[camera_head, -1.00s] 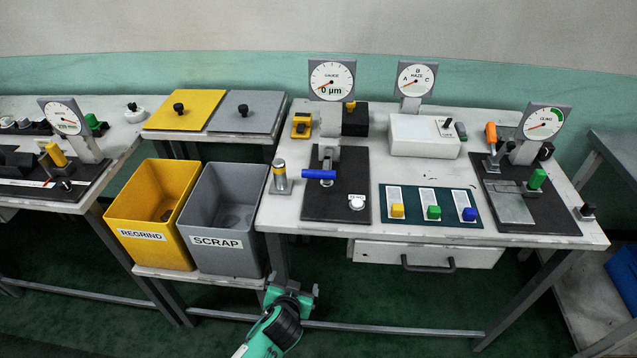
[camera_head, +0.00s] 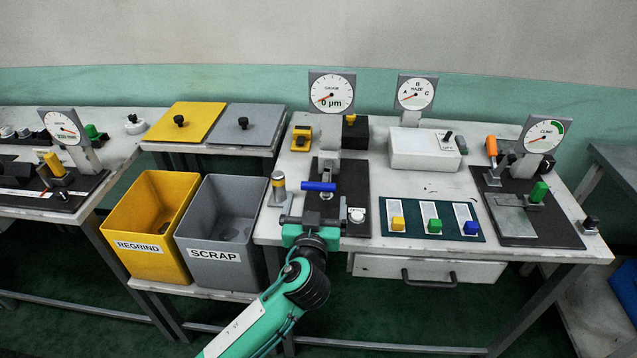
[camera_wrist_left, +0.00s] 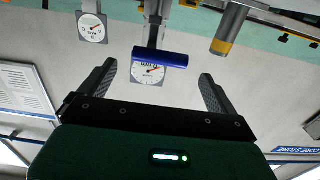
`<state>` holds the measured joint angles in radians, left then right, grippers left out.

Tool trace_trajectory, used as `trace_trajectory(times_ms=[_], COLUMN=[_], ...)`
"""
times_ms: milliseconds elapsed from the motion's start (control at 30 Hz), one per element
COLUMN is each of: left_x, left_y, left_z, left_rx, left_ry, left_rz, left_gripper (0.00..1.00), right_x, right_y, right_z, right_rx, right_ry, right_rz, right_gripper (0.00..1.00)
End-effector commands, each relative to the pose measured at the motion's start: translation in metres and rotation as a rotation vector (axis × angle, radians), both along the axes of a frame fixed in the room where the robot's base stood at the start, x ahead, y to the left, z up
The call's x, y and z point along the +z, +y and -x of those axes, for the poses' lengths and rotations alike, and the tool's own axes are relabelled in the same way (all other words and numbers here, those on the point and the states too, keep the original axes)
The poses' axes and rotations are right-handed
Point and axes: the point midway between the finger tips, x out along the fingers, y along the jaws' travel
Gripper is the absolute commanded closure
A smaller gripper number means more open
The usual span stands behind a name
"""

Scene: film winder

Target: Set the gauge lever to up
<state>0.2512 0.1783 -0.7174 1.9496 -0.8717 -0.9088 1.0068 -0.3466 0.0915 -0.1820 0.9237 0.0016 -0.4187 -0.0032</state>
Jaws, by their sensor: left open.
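The gauge lever has a blue crossbar grip (camera_head: 318,186) on a grey stand, over a black base plate (camera_head: 357,185). The gauge dial (camera_head: 331,92) stands behind it and reads 0 µm. My left gripper (camera_head: 313,212) is open and empty just in front of the lever, its fingers spread to either side. In the left wrist view the blue grip (camera_wrist_left: 160,57) lies crosswise, just beyond and between the open fingertips (camera_wrist_left: 158,74), and appears apart from them. The gripper and arm hide the front of the base plate. My right gripper is not in view.
A metal post with a yellow band (camera_head: 278,187) stands close left of the gripper. A white round knob (camera_head: 357,215) is close on its right. The scrap bin (camera_head: 222,220) and regrind bin (camera_head: 150,225) stand left of my arm. Colored buttons (camera_head: 434,226) are farther right.

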Motion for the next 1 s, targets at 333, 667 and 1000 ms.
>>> trace_trajectory(times_ms=[333, 667, 1000], left_x=[0.001, -0.001, -0.001], left_y=[0.0, 0.0, 0.0], left_z=[-0.053, -0.065, -0.064], left_rx=[0.0, -0.001, -0.001], left_ry=[0.001, 0.002, 0.002], left_rz=[-0.003, 0.0, 0.0], left_gripper=[0.05, 0.05, 0.45], right_x=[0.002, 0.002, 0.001], right_y=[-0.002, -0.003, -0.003], right_z=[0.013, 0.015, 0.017], right_rx=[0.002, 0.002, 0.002], right_ry=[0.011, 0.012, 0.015], right_rz=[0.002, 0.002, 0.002], right_gripper=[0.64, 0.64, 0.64])
